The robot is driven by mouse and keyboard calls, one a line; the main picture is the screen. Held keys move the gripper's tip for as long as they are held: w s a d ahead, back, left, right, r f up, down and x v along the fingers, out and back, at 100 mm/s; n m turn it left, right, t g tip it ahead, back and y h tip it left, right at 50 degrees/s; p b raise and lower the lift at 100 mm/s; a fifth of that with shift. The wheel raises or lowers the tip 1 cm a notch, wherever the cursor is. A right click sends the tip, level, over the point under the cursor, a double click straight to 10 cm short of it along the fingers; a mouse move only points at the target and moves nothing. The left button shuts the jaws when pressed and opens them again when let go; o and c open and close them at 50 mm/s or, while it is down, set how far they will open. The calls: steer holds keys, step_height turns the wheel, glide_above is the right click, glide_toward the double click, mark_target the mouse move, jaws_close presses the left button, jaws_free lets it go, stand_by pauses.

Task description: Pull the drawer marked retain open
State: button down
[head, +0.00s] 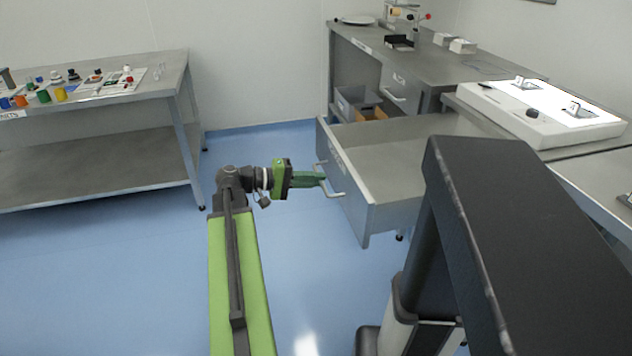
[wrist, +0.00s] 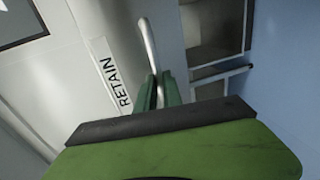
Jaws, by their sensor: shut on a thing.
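The retain drawer (head: 350,185) is a grey metal drawer under the bench, and it stands pulled well out, with its inside showing empty in the head view. Its front carries a white label reading RETAIN (wrist: 117,82) in the wrist view. A light bow handle (head: 333,182) is fixed to the front; it also shows in the wrist view (wrist: 148,45). My gripper (head: 322,178) is shut on this handle, with its green fingers on either side of the bar. The fingers also show in the wrist view (wrist: 158,92). Part of the handle is hidden between the fingers.
A closed drawer (head: 396,98) and a grey bin (head: 355,103) are farther back by the bench. A light box (head: 545,112) lies on the right bench. A steel table (head: 95,165) with small coloured items stands at left. Blue floor is clear between.

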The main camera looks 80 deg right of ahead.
steer(key=shift+d+f, duration=0.15)
steer(key=shift+d, duration=0.05)
steer(key=c, duration=1.5)
jaws_free()
steer(key=shift+d+f, duration=0.1)
steer(key=shift+s, duration=0.2)
steer(key=p+v, duration=0.3)
steer(key=v, duration=1.4)
steer(key=shift+w+r+p, duration=0.2)
steer(key=shift+r+p, duration=0.05)
steer(key=shift+p, duration=0.05)
steer(key=shift+s, duration=0.1)
